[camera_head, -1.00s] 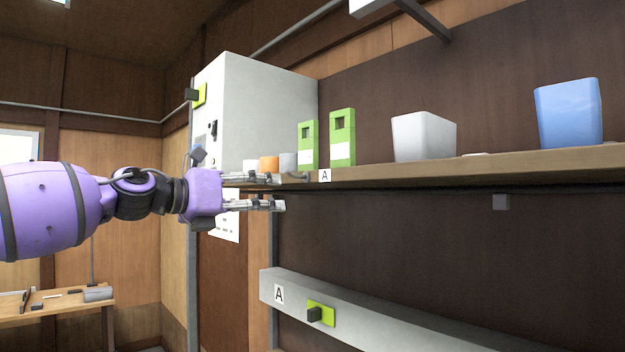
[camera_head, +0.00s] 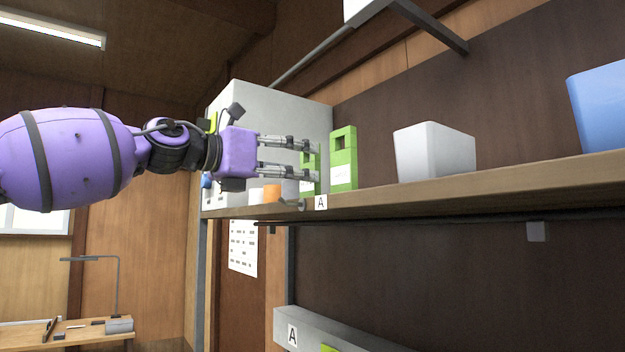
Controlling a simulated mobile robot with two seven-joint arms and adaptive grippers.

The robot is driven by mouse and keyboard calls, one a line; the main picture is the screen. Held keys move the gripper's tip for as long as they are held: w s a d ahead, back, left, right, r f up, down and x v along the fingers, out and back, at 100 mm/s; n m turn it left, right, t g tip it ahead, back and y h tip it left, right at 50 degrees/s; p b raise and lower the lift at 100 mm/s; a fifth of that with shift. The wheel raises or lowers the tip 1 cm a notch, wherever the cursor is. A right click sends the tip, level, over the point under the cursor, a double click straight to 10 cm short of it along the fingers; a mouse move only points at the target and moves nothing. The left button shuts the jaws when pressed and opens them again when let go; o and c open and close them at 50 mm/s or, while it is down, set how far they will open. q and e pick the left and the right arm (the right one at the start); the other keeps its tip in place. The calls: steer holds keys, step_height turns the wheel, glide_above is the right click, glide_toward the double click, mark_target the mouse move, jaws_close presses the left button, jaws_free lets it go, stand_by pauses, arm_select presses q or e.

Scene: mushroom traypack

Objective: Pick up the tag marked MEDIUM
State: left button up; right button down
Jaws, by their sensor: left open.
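Two green tags with square holes and white labels stand upright on the wooden shelf (camera_head: 450,191). The larger-looking one (camera_head: 343,150) is to the right and fully visible. The other green tag (camera_head: 309,187) is to its left, partly covered by my fingers. Their label print is too small to read, so I cannot tell which is marked MEDIUM. My left gripper (camera_head: 313,158) is open, its two fingers pointing right at the height of the left tag. I cannot tell whether the fingers touch it or are only in front of it. My right gripper is not in view.
An orange cup (camera_head: 272,193) and pale cups stand left of the tags. A white bin (camera_head: 434,151) and a blue bin (camera_head: 598,108) stand to the right. A grey cabinet (camera_head: 285,110) is behind my gripper. The shelf between the tags and the white bin is clear.

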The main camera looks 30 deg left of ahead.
mark_target(307, 167)
arm_select(q)
steer(key=x, duration=0.3)
steer(key=shift+w+f+b, duration=0.1)
steer(key=shift+f+b, duration=0.1)
steer(key=shift+b, duration=0.15)
steer(key=shift+w+d+r, duration=0.15)
steer(key=shift+w+d, duration=0.15)
steer(key=shift+w, duration=0.2)
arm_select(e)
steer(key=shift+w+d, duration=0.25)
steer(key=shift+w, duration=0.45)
arm_select(q)
steer(key=shift+s+r, duration=0.1)
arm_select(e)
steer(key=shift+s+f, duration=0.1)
arm_select(q)
steer(key=shift+c, duration=1.4)
steer(key=c, duration=0.9)
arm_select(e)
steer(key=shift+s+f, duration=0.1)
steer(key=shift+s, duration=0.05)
